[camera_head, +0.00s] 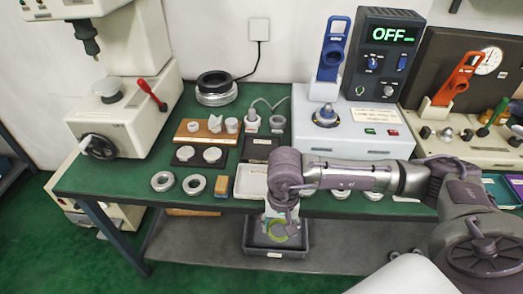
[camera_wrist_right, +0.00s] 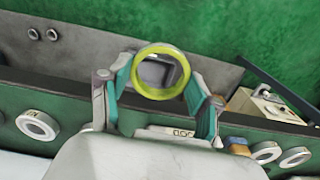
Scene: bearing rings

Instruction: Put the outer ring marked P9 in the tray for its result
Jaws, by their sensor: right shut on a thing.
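My right gripper (camera_head: 281,232) hangs down past the front edge of the green bench, above a dark grey tray (camera_head: 250,249) that sits lower down. It is shut on a yellow-green ring (camera_wrist_right: 136,83), which shows between its teal fingers in the right wrist view. In the head view the ring (camera_head: 275,226) is partly hidden by the gripper. No P9 mark is readable on it. The grey tray has a small white label on its front, too small to read. A white tray (camera_head: 245,184) stands on the bench, partly behind my arm. My left gripper is not in view.
Several pale rings (camera_head: 162,181) lie along the bench's front edge (camera_head: 120,197), on both sides of my right arm. A blue-and-tan block (camera_head: 221,186) stands beside the white tray. A grey lower shelf (camera_head: 190,243) extends around the grey tray.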

